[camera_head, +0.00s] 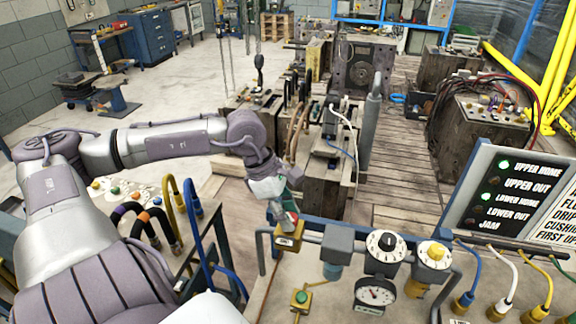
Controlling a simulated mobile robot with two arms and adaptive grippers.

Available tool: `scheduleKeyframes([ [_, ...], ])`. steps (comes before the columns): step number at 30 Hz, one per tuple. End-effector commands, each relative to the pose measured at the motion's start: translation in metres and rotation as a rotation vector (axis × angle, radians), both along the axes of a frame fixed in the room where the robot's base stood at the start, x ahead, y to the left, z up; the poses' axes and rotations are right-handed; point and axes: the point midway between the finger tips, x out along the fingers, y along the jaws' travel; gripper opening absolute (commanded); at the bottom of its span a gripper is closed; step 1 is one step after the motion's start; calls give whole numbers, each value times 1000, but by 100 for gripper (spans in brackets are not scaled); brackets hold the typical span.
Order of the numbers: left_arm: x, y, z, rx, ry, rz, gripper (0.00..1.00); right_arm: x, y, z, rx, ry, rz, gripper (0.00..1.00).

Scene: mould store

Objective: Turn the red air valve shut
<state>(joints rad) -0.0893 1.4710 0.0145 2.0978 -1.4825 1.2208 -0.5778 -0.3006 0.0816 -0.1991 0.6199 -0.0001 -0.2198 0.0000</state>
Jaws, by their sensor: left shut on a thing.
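The red air valve (292,217) shows as a small red handle above a brass-coloured body (287,243) at the left end of the air fittings on the bench panel. My left arm reaches in from the left, and my left gripper (284,212) points down at the valve. Its fingers are shut on the red handle, which they partly hide. The handle's exact angle is hard to tell. My right gripper is not in view.
Right of the valve stand a grey filter unit (337,243), a black dial knob (386,246), a pressure gauge (375,293) and a yellow knob (433,255). A status board (505,195) stands at the right. Hoses (195,215) rise at the left. Heavy moulds fill the floor behind.

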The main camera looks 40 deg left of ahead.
Motion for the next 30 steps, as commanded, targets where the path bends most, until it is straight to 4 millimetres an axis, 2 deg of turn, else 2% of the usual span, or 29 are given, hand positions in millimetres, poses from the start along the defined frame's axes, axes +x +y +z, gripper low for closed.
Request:
scheduleKeyframes([
  [1, 3, 0, -4, 1, -9, -41, 1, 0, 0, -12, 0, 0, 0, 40],
  [9, 3, 0, -2, -1, -5, -291, 1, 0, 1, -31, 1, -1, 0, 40],
  [21, 4, 0, -1, 2, -2, -624, 1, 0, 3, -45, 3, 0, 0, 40],
  [30, 4, 1, -1, 3, 0, -764, 1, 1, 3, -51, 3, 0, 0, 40],
])
